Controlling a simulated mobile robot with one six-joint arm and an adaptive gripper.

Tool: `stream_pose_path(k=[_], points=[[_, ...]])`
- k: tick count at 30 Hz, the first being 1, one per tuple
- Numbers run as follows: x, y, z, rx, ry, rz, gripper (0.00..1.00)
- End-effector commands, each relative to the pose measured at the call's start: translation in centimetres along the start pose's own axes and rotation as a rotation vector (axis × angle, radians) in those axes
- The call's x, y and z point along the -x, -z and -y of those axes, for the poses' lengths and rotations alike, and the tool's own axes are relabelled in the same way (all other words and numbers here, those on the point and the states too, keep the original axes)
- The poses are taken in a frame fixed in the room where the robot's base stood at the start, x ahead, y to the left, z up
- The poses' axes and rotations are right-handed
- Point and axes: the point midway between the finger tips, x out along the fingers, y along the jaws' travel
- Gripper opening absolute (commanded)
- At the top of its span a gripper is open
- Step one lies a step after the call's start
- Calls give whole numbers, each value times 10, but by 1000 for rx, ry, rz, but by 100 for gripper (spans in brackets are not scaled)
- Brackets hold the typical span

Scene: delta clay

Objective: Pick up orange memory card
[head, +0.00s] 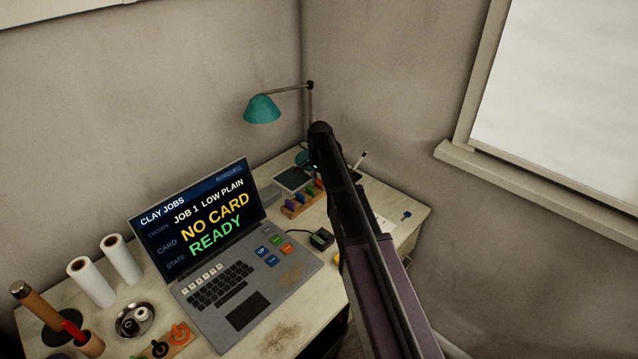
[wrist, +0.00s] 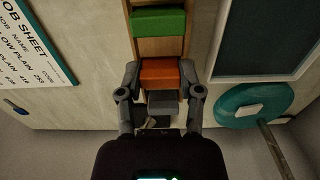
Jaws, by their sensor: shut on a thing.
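The orange memory card (wrist: 160,73) sits between my gripper's fingertips in the wrist view. My gripper (wrist: 159,78) is shut on it, one finger at each side. The card is in line with the wooden card rack (wrist: 161,47); I cannot tell whether it is still seated or slightly raised. A green card (wrist: 158,22) stands in the rack just beyond it.
A laptop (head: 218,262) reads "NO CARD" and "READY". A small dark device (head: 321,239) sits beside it. A teal lamp (head: 262,109) stands at the back; its base (wrist: 235,111) is right of my gripper. A dark panel (wrist: 262,38) and job sheet (wrist: 36,38) flank the rack.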

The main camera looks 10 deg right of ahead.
Motion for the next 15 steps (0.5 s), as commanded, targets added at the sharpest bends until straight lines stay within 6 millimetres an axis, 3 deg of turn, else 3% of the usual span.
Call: stream_pose_path(k=[15], points=[[38, 0, 0, 0, 0, 0, 28]])
